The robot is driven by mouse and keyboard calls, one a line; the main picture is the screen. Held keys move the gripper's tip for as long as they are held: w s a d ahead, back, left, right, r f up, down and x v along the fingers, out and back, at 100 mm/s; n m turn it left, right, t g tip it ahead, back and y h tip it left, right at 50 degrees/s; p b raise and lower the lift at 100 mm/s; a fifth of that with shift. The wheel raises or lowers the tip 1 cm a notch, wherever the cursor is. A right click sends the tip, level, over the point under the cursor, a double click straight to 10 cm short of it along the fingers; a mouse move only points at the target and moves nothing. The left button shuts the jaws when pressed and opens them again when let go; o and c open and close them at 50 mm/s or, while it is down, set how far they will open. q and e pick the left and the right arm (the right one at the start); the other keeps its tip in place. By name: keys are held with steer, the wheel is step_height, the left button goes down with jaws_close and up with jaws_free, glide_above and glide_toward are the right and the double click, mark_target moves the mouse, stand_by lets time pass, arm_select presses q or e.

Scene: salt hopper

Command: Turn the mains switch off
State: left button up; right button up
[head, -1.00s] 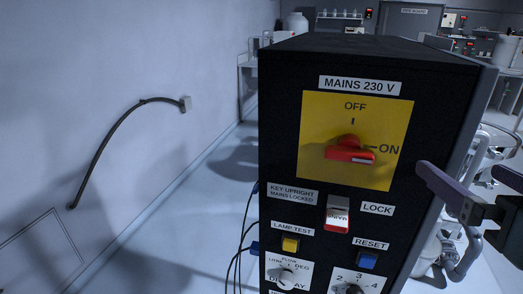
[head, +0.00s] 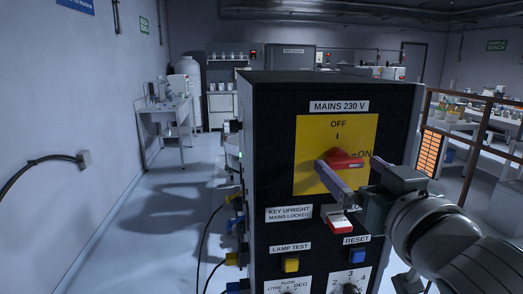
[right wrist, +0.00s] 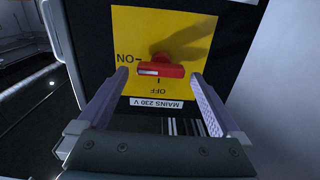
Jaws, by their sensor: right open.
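The mains switch (head: 344,158) is a red rotary knob on a yellow plate (head: 308,135) of a black cabinet. Its handle lies level, its white-marked end toward ON; OFF is printed above. In the right wrist view the plate appears upside down, with the knob (right wrist: 172,70) level beside ON. My right gripper (head: 347,166) is open in front of the plate. Its purple fingers lie on either side of the knob in the right wrist view (right wrist: 159,75). Whether they touch it I cannot tell. My left gripper is out of view.
Below the plate are a red and white lock key (head: 339,227), partly hidden by my gripper, a yellow lamp test button (head: 291,264) and a blue reset button (head: 357,256). Cables hang at the cabinet's left side. Open floor lies to the left.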

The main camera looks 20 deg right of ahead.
mark_target(347, 163)
steer(key=shift+x, duration=1.6)
steer(key=c, duration=1.2)
steer(key=shift+c, duration=0.2)
